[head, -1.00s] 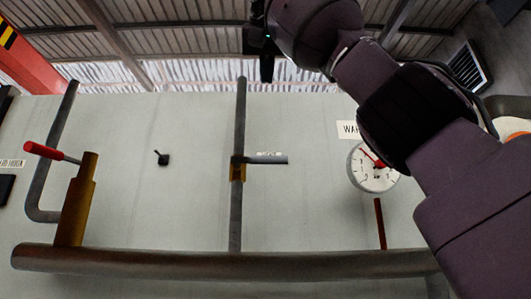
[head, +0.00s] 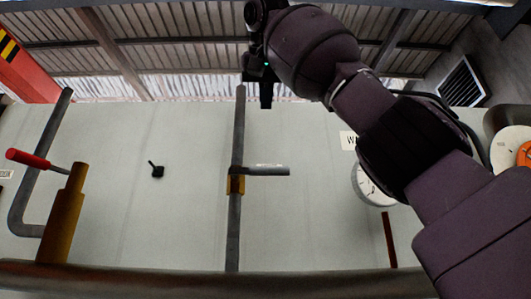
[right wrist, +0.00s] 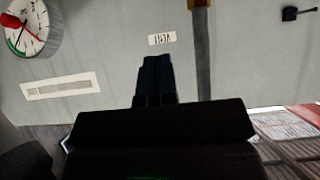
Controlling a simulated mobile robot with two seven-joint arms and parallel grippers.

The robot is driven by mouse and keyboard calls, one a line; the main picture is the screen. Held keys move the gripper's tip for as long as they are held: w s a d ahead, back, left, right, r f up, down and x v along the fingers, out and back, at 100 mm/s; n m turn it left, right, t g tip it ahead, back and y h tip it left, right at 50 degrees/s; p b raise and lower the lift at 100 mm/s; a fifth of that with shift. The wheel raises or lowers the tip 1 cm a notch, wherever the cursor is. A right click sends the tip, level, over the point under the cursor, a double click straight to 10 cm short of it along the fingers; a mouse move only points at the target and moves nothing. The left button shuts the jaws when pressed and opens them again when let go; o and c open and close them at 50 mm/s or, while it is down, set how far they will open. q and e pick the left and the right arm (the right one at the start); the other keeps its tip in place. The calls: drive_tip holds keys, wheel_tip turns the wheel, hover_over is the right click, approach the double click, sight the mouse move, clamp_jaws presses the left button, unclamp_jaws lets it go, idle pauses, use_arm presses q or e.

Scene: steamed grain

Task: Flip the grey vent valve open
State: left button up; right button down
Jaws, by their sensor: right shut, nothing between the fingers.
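The grey vent valve handle (head: 265,171) sticks out level to the right, crosswise to its upright grey pipe (head: 238,130). Its brass-coloured body (head: 236,184) sits on that pipe and also shows at the top edge of the right wrist view (right wrist: 200,3). The handle itself is not visible there. A small vent label (right wrist: 161,38) shows upside down beyond my fingers. My right gripper (head: 266,97) is shut and empty, above the handle and apart from it in the head view. It also shows in the wrist view (right wrist: 155,75). My left gripper is not in view.
A red-handled valve (head: 28,159) on a yellow body stands at the left. A small black switch (head: 157,170) is on the wall. A round gauge (head: 370,186) is partly hidden behind my right arm. A thick horizontal pipe (head: 200,280) runs along the bottom.

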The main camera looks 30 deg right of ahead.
drive_tip(key=p, duration=0.2)
hover_over(259, 171)
drive_tip(key=s, duration=0.3)
wheel_tip(259, 171, down, 5)
drive_tip(key=f, duration=0.1)
drive_tip(key=w+f, duration=0.1)
drive_tip(key=f, duration=0.2)
drive_tip(key=shift+w+d+b, duration=0.2)
drive_tip(key=shift+d+b, duration=0.1)
drive_tip(key=shift+b, duration=0.05)
drive_tip(key=shift+w, duration=0.1)
